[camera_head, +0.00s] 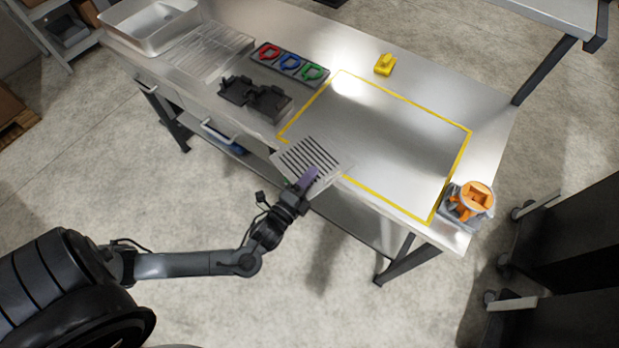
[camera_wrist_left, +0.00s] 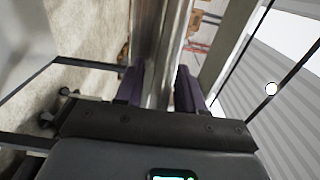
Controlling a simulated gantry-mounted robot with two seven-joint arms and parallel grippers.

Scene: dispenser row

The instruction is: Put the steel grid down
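The steel grid (camera_head: 318,153) is a flat, light grey plate with a row of dark slots. In the head view it is at the table's front edge, overlapping the near left part of the yellow outline (camera_head: 384,191). My left gripper (camera_head: 308,177), with purple fingers, is shut on its near side. In the left wrist view the purple fingers (camera_wrist_left: 158,84) stand on either side of a grey slab, seen edge-on. Whether the grid touches the table (camera_head: 400,140) is hard to tell. My right gripper is not in view.
The outlined area is bare apart from the grid's overlap. A yellow object (camera_head: 385,65) stands behind it; an orange and grey device (camera_head: 470,202) stands at the right corner. Left are black holders (camera_head: 256,98), a tray of coloured pieces (camera_head: 290,64), a ribbed steel drainer (camera_head: 212,50) and a basin (camera_head: 150,25).

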